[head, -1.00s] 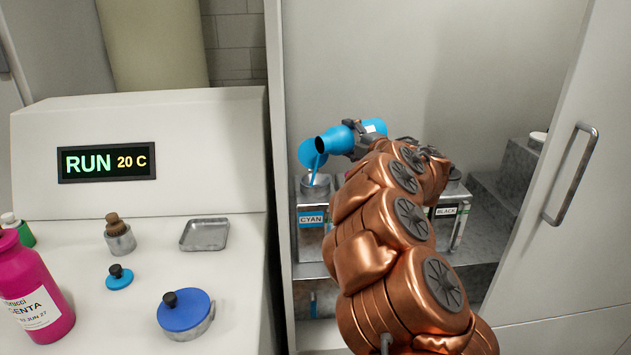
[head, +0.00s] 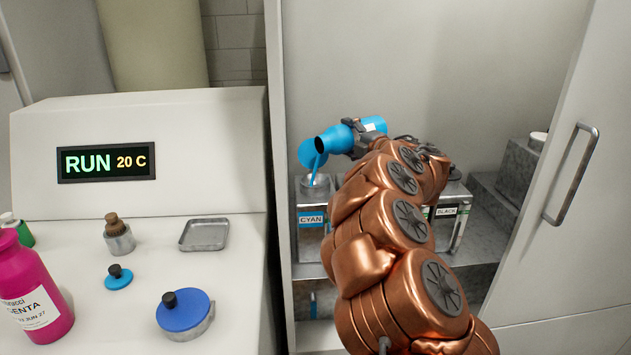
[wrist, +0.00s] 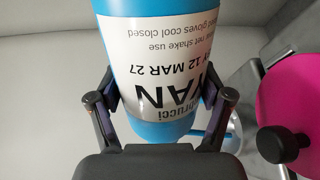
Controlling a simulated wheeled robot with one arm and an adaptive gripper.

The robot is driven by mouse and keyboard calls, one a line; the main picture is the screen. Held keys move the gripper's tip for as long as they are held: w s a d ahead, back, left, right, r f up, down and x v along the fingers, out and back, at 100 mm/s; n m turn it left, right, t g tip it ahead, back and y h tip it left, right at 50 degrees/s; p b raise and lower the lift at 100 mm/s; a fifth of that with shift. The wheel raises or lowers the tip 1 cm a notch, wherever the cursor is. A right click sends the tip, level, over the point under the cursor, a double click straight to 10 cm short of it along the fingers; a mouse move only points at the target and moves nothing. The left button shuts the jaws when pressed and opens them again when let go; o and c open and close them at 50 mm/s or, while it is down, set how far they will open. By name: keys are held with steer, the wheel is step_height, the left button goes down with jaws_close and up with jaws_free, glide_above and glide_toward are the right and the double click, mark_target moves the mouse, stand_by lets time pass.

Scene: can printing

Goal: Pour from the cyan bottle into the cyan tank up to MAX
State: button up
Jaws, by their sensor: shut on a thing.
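The cyan bottle (head: 340,138) is tilted to the left, mouth down, above the cyan tank. A cyan stream (head: 317,168) runs from its mouth into the tank's open neck. My gripper (head: 360,138) is shut on the bottle's body; in the wrist view its fingers (wrist: 160,108) clasp both sides of the labelled bottle (wrist: 150,60). The cyan tank (head: 311,245) stands upright on the cabinet shelf with a "CYAN" label. The level inside and the MAX mark cannot be made out. A round cyan lid (head: 308,152) shows behind the stream, at the tank's neck.
A tank labelled BLACK (head: 447,212) stands to the right, partly behind my arm. The open cabinet door (head: 585,200) is at the right. On the left counter are a magenta bottle (head: 30,290), a blue-lidded dish (head: 185,312), a small cyan cap (head: 118,277) and a metal tray (head: 204,234).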

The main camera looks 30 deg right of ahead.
steer(key=shift+r+n, duration=0.25)
steer(key=shift+n, duration=0.05)
stand_by(0.9)
steer(key=shift+d+f+m+p, duration=0.1)
steer(key=shift+f+m+p, duration=0.15)
steer(key=shift+m+p, duration=0.55)
steer(key=shift+d+r+m+p, duration=0.15)
steer(key=shift+m+p, duration=0.45)
steer(key=shift+p, duration=0.65)
steer(key=shift+d+m+p, duration=0.3)
steer(key=shift+m+p, duration=0.1)
steer(key=shift+p, duration=0.3)
steer(key=shift+d+f, duration=0.15)
steer(key=shift+f, duration=0.2)
steer(key=shift+m+y, duration=0.3)
steer(key=shift+d+p, duration=0.1)
steer(key=shift+p, duration=0.4)
